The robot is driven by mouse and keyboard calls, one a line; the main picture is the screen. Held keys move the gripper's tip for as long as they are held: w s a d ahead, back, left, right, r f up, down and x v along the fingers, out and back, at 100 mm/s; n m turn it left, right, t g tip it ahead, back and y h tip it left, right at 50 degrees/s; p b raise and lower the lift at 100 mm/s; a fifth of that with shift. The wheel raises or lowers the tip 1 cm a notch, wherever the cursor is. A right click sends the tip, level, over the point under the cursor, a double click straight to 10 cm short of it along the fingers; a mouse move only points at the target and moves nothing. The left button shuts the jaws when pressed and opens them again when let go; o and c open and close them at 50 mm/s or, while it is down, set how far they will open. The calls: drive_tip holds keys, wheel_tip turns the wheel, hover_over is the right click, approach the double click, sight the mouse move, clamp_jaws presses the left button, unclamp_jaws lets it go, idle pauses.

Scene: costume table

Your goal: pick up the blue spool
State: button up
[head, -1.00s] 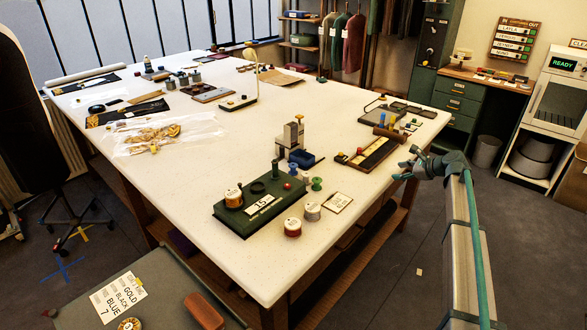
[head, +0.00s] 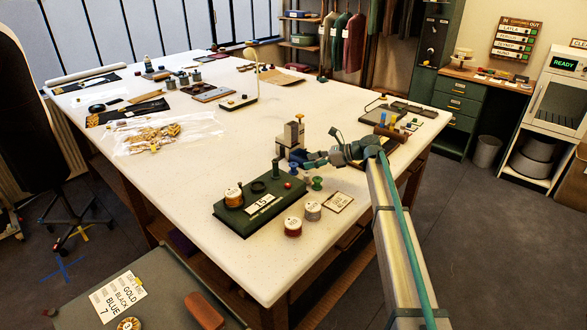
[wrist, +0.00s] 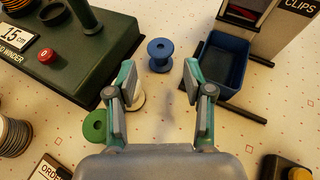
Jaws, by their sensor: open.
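The blue spool (wrist: 160,54) stands upright on the white table in the wrist view, between the green winder base (wrist: 85,50) and a blue bin (wrist: 216,64). My gripper (wrist: 159,76) is open and empty. Its fingers point toward the spool, one toward each side, and the spool appears just beyond the fingertips. In the head view my gripper (head: 312,159) is over the table beside the clip stand.
A green spool (wrist: 95,126) stands beside my left finger. A pale spool (wrist: 138,100) is partly hidden by that finger. The blue bin and its dark base bars are close to my right finger. An order card (head: 338,202) lies nearby.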

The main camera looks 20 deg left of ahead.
sight(295, 164)
drive_tip(key=shift+p+x, duration=0.65)
drive_tip(key=shift+x, duration=2.65)
drive_tip(key=c, duration=0.7)
